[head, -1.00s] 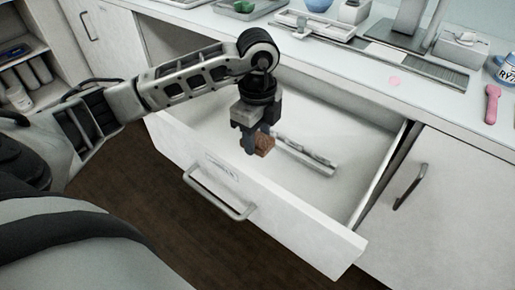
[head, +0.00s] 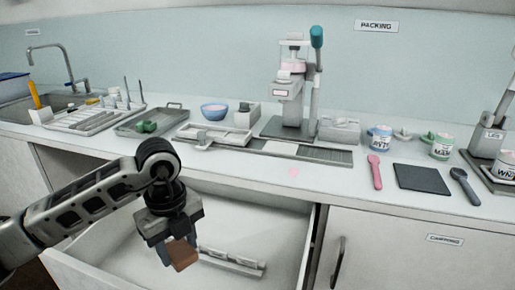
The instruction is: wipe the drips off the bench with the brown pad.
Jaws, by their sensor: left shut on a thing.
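My left gripper (head: 177,250) is shut on the brown pad (head: 183,254) and holds it above the open drawer (head: 130,245), below the level of the bench top. The pad is a small brown block, partly hidden by the fingers. A pink drip (head: 293,172) shows as a small flat spot on the bench (head: 330,182), near its front edge and right of the gripper. Other drips are not clear to me. My right gripper is not in view.
The pulled-out drawer holds a grey rack (head: 232,262). Bench around the pink spot is clear.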

